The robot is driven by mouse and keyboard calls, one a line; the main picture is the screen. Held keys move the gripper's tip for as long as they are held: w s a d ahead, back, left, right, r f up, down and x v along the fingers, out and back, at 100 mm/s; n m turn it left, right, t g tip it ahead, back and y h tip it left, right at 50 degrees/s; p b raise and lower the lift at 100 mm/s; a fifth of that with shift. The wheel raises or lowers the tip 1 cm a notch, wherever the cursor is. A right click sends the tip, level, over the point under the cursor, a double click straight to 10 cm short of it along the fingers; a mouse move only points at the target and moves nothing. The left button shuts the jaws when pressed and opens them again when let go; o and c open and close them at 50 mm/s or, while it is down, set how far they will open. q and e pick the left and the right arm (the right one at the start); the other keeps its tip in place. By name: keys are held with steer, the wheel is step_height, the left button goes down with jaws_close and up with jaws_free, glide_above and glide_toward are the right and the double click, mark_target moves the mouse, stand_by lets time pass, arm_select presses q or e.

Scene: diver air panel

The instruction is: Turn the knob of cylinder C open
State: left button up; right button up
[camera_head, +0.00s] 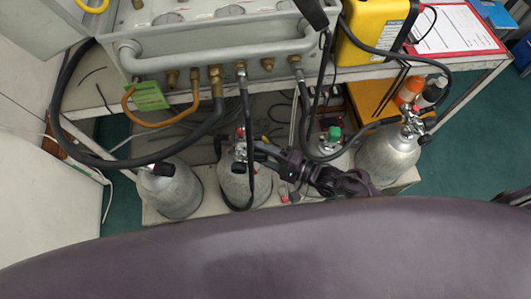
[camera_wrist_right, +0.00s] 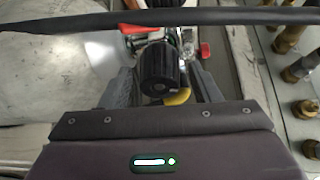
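My right gripper (camera_head: 258,160) reaches in from the right to the valve of the second grey cylinder from the left (camera_head: 238,188). In the right wrist view, a ribbed black knob (camera_wrist_right: 160,68) sits between the two spread fingers (camera_wrist_right: 165,88). A narrow gap shows between the knob and the right finger; contact on the left side is unclear. Something yellow (camera_wrist_right: 178,97) shows below the knob. I cannot read a letter on any cylinder, so I cannot tell which is C. My left gripper is not in view.
Other cylinders stand at left (camera_head: 172,192), at right (camera_head: 388,158), and behind my arm with a green cap (camera_head: 334,133). Black hoses (camera_head: 70,130) hang from the panel (camera_head: 215,50). One hose (camera_wrist_right: 180,18) crosses the wrist view above the knob.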

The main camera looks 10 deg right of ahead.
steer(key=v, duration=0.7)
steer(key=shift+s+d, duration=0.2)
steer(key=shift+d, duration=0.15)
